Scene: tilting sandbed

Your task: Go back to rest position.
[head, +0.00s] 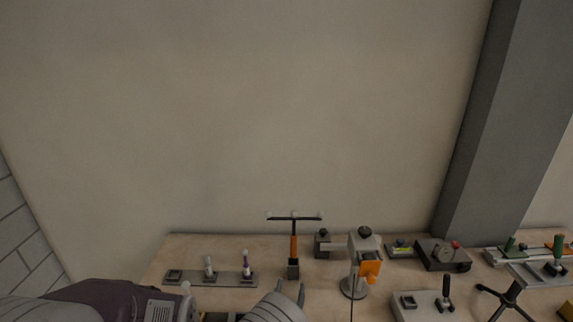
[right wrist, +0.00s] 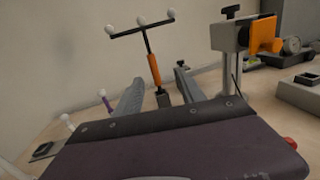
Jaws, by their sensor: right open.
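My right gripper (head: 290,290) is at the bottom middle of the head view, low in front of the T-shaped tool (head: 294,246). Its two grey fingers are apart with nothing between them. In the right wrist view the right gripper (right wrist: 158,88) shows its fingers spread beyond the dark wrist body, with the T-shaped tool (right wrist: 155,70) standing behind. Part of an arm of mine shows at the lower left of the head view. My left gripper's fingers are not seen.
A grey post with an orange plate (head: 370,268) stands close right of the right gripper. A strip with small pegs (head: 222,279) lies left. A box with a red button (head: 442,256) and a black tripod (head: 508,297) stand farther right. The wall is behind the table (head: 175,249).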

